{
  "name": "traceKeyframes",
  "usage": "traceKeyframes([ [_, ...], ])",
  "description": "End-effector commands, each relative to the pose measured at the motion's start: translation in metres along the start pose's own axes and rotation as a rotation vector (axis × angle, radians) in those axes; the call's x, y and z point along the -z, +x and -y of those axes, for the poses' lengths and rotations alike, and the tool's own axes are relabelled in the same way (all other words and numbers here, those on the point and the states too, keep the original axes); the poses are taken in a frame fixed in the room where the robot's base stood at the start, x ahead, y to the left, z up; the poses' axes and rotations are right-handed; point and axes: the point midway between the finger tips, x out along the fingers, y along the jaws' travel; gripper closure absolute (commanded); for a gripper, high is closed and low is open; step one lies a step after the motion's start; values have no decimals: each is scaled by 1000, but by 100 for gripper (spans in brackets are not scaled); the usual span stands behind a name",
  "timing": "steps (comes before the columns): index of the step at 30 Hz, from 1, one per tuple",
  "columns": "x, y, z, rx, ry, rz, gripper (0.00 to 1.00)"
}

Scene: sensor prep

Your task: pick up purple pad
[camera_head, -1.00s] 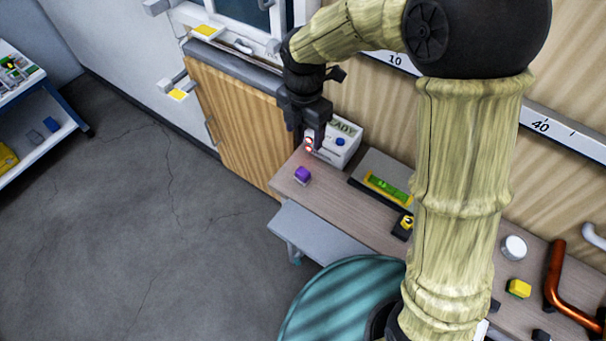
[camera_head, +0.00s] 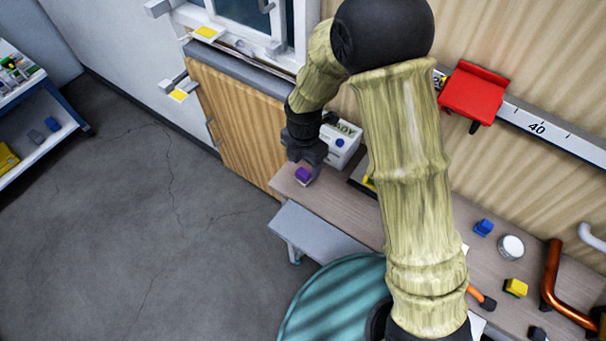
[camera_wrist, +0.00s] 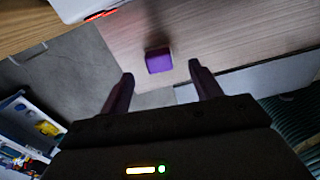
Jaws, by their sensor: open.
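The purple pad (camera_head: 303,174) is a small purple block on the wooden bench top, near its left end. In the wrist view the purple pad (camera_wrist: 158,60) lies ahead of my fingertips and roughly between their lines, apart from both. My gripper (camera_wrist: 160,72) is open and empty, with one dark finger on each side. In the head view my gripper (camera_head: 305,160) hangs just above and behind the pad; its fingers are mostly hidden there.
A white box (camera_head: 342,146) stands on the bench (camera_head: 335,209) close behind my gripper. A blue block (camera_head: 483,227), a white round piece (camera_head: 511,246), a yellow block (camera_head: 516,288) and an orange-brown pipe (camera_head: 553,280) lie farther right. Floor is clear at left.

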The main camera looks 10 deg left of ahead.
Motion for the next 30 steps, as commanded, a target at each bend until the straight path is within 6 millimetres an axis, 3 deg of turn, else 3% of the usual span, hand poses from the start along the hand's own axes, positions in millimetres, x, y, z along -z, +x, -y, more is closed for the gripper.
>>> traceKeyframes([
  [8, 0, 5, 0, 2, 0, -1, 36],
  [19, 1, 48, -2, 2, 2, -1, 36],
  [30, 1, 52, -2, 0, 0, 0, 36],
])
